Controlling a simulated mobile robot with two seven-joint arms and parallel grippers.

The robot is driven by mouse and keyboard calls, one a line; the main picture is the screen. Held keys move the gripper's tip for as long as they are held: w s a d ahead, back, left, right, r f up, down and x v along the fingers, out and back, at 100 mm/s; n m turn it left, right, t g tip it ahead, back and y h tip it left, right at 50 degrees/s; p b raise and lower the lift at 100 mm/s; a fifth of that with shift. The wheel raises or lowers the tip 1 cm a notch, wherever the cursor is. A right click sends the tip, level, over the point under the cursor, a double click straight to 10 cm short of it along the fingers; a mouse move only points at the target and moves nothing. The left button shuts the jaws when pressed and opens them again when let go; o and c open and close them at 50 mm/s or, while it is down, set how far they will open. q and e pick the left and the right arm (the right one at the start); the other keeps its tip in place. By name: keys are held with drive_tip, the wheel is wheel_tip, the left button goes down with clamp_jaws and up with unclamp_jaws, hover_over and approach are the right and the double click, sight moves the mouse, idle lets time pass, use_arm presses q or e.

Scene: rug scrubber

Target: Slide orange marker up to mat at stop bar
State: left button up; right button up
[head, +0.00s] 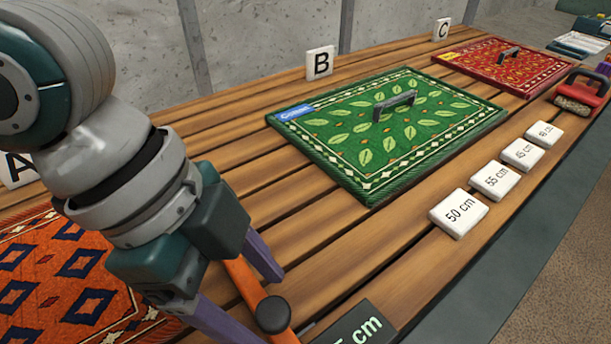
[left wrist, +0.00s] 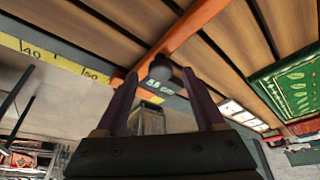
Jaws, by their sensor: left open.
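The orange marker (head: 245,283) is a long bar lying across the wooden slats, with a dark round knob (head: 272,314) at its near end. It also shows in the left wrist view (left wrist: 188,28). My left gripper (head: 243,290) is open, its two purple fingers either side of the marker's knob end; in the left wrist view (left wrist: 159,74) the knob sits between the fingertips. I cannot tell whether they touch it. The orange-red diamond mat (head: 60,275) lies left of the marker, partly hidden by my arm. I cannot make out a stop bar. My right gripper is out of view.
A dark display (head: 350,328) reads partly "5 cm" beside the knob. A yellow scale (left wrist: 60,63) runs along the table edge. A green mat (head: 340,135), a red mat (head: 480,55), several white cm tiles (head: 459,213) and a red brush (head: 582,92) lie further right.

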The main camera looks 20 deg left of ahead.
use_arm(q)
drive_tip(key=shift+d+f, duration=0.25)
drive_tip(key=shift+f, duration=0.35)
drive_tip(key=c, duration=1.1)
drive_tip(key=s+a+p, duration=0.3)
drive_tip(key=s+p, duration=0.1)
drive_tip(key=shift+a+r, duration=0.1)
drive_tip(key=shift+r, duration=0.15)
drive_tip(key=shift+s+a+f, duration=0.15)
drive_tip(key=shift+s+f, duration=0.05)
drive_tip(key=o, duration=1.1)
